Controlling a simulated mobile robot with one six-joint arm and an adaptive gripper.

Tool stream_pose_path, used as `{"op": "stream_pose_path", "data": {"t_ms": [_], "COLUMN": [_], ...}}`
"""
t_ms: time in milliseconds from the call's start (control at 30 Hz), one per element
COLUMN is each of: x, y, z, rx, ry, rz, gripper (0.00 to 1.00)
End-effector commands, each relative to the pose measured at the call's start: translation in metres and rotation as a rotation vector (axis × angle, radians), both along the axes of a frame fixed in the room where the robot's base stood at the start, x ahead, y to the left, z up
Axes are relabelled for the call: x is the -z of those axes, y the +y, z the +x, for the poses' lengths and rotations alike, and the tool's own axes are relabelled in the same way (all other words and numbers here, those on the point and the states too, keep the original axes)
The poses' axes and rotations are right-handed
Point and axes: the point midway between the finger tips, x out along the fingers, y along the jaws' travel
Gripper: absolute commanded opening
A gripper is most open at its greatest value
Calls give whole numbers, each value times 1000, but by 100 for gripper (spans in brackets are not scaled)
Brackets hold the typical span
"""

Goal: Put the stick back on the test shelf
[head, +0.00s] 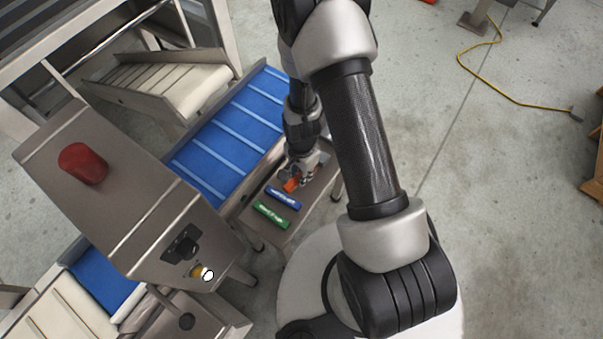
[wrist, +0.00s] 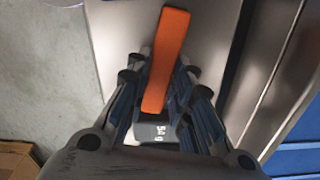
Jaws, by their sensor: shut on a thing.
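An orange stick (wrist: 168,58) is between the fingers of my gripper (wrist: 160,92) in the wrist view. My gripper is shut on it, and the stick points away from the palm. In the head view my gripper (head: 301,178) is over the far part of a small metal shelf (head: 283,226), with the orange stick (head: 291,185) in its fingers. A blue stick (head: 283,197) and a green stick (head: 271,215) lie side by side on the shelf, nearer the camera. I cannot tell whether the orange stick touches the shelf.
A blue belt conveyor (head: 232,135) runs along the left of the shelf. A metal cabinet (head: 130,190) with a red cylinder (head: 83,163) on top stands at the left. A yellow cable (head: 485,75) lies on the floor at the upper right.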

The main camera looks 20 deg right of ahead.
Motion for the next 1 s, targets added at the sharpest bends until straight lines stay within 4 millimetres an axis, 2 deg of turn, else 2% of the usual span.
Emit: {"op": "stream_pose_path", "data": {"t_ms": [367,400,600,700,1000], "x": [5,4,3,3,2], "y": [0,0,0,0,0], "z": [0,0,0,0,0], "rx": [0,0,0,0,0], "ry": [-1,-1,-1,-1,-1], "rz": [0,0,0,0,0], "gripper": [0,23,36,41,41]}}
